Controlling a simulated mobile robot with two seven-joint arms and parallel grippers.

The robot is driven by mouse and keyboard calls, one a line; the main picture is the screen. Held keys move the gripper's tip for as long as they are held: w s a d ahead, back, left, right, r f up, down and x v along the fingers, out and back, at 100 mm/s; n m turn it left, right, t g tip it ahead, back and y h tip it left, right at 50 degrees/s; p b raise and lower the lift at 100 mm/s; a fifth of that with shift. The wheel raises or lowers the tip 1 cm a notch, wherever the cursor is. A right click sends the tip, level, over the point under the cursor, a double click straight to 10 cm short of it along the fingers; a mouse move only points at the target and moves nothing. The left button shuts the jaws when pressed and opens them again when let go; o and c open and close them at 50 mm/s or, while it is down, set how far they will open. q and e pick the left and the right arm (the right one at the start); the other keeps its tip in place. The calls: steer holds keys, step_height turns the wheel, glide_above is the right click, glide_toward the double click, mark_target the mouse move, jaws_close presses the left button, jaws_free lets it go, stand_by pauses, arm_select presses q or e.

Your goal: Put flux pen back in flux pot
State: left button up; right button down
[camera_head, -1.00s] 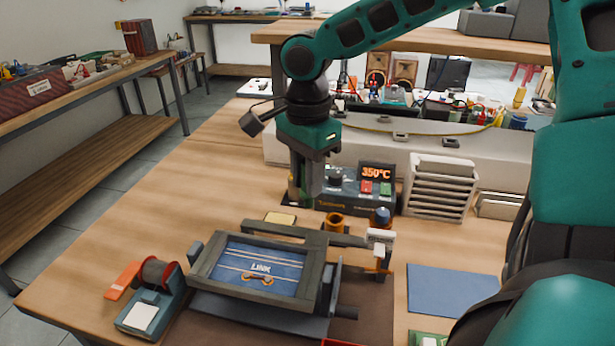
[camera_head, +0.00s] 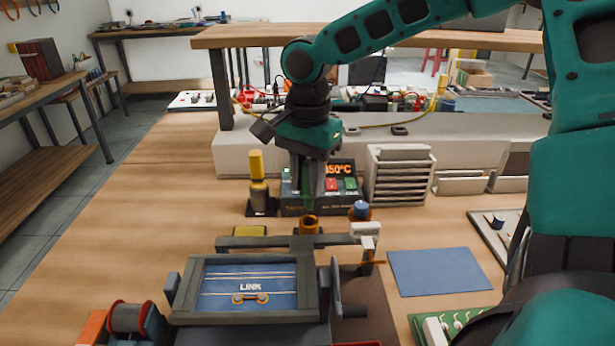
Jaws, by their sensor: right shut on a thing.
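My right gripper (camera_head: 307,178) points straight down in the middle of the view, in front of the soldering station. It is shut on the flux pen (camera_head: 308,201), a thin green stick held upright. Directly below is the flux pot (camera_head: 309,226), a small orange-brown open cup standing on the bench. The pen's lower end is at the pot's mouth; I cannot tell whether it is just above or inside the rim. The gripper hides the pen's upper part. My left gripper is not in view.
The soldering station (camera_head: 290,200) stands behind the pot, with a yellow-handled tool (camera_head: 257,167) left of it. A blue-capped bottle (camera_head: 361,210) is close right. A board frame (camera_head: 188,292) lies in front. A blue mat (camera_head: 440,271) lies right.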

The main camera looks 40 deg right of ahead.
steer(key=shift+f+b, duration=1.9)
steer(key=shift+f, duration=0.9)
steer(key=shift+c, duration=1.5)
jaws_free()
